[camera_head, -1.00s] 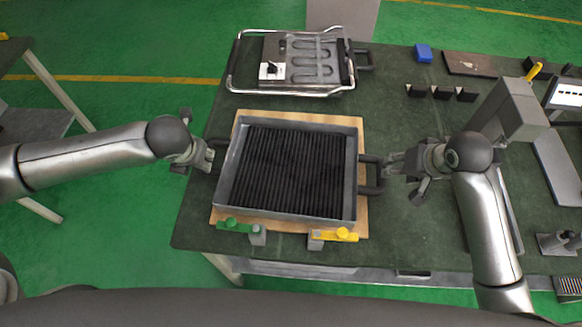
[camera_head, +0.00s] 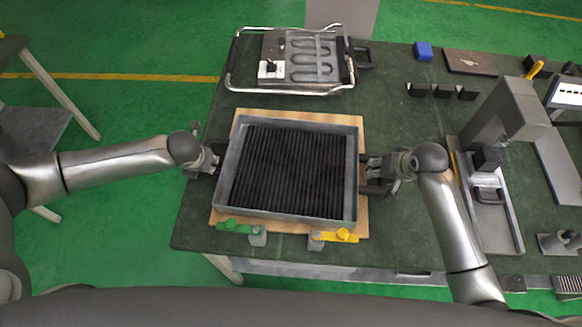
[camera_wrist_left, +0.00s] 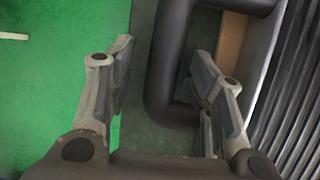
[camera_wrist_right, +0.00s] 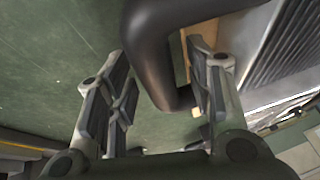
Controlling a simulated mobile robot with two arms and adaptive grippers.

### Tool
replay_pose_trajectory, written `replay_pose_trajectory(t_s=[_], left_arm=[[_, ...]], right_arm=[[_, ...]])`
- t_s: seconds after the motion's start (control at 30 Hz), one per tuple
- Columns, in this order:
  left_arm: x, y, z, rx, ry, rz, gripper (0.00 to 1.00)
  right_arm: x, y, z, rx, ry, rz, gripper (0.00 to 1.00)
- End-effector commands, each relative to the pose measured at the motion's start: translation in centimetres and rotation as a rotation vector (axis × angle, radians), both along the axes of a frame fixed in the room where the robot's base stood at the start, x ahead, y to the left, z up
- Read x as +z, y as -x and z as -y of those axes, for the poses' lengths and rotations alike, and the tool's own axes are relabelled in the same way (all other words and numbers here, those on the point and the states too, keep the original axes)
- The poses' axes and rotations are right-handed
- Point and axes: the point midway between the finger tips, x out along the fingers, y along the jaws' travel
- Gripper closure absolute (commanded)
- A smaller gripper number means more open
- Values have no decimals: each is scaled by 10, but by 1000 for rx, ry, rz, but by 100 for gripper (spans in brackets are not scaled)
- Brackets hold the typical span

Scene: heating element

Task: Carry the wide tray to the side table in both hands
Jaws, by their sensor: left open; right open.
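The wide tray (camera_head: 236,170) is a grey metal frame with a dark ribbed inside. It lies flat on a wooden board on the green-topped workbench. A dark bar handle sticks out on each side. My left gripper (camera_head: 212,165) is open at the left handle; in the left wrist view the handle (camera_wrist_left: 165,75) runs between its spread fingers (camera_wrist_left: 165,100). My right gripper (camera_head: 372,166) is open at the right handle; in the right wrist view that handle (camera_wrist_right: 150,60) passes between its fingers (camera_wrist_right: 165,95). No finger is closed on either handle.
A heating unit with coils (camera_head: 300,60) stands behind the tray. A green clamp (camera_head: 235,226) and a yellow clamp (camera_head: 335,236) sit at the board's front edge. A grey press-like stand (camera_head: 510,110) is at the right. A table (camera_head: 40,70) stands across the floor at far left.

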Motion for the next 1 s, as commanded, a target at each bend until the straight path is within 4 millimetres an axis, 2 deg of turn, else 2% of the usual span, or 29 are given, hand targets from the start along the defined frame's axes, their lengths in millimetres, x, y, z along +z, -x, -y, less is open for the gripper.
replay_pose_trajectory(t_s=[0.23,0.6,1.0], left_arm=[[0,0,0,0,0,0,52],[0,0,0,1,-1,0,100],[0,0,0,1,-1,0,100]], right_arm=[[0,0,0,0,0,0,52],[0,0,0,0,0,0,100],[0,0,0,-1,0,-1,100]])
